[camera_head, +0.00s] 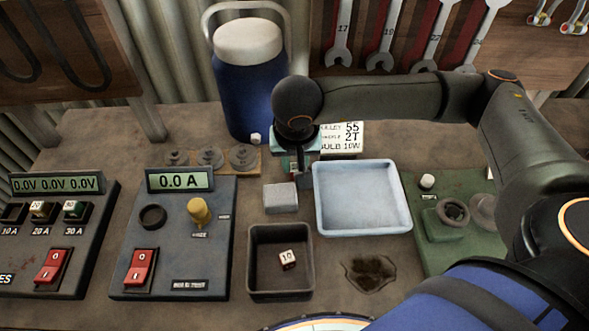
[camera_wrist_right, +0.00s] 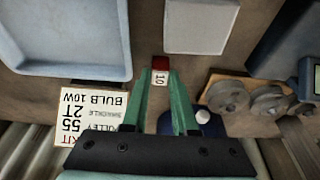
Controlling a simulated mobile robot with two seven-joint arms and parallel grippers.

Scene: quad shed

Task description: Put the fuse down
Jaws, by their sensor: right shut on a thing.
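My right gripper (camera_head: 298,170) hangs over the back of the bench, behind the grey block and the pale blue tray. In the right wrist view its green fingers (camera_wrist_right: 160,80) are shut on a small fuse (camera_wrist_right: 160,70) with a red part and a white face marked 10. The fuse is mostly hidden in the head view, and I cannot tell whether it touches the bench. Another fuse marked 10 (camera_head: 288,259) lies in the dark square bin (camera_head: 251,273). My left gripper is out of view.
The grey block (camera_head: 280,197) and pale blue tray (camera_head: 362,200) stand nearby. A label card (camera_head: 342,139), a blue jug (camera_head: 243,95) and round weights (camera_head: 210,157) are at the back. Panels with red switches (camera_head: 141,267) stand left. A green device (camera_head: 430,235) is right.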

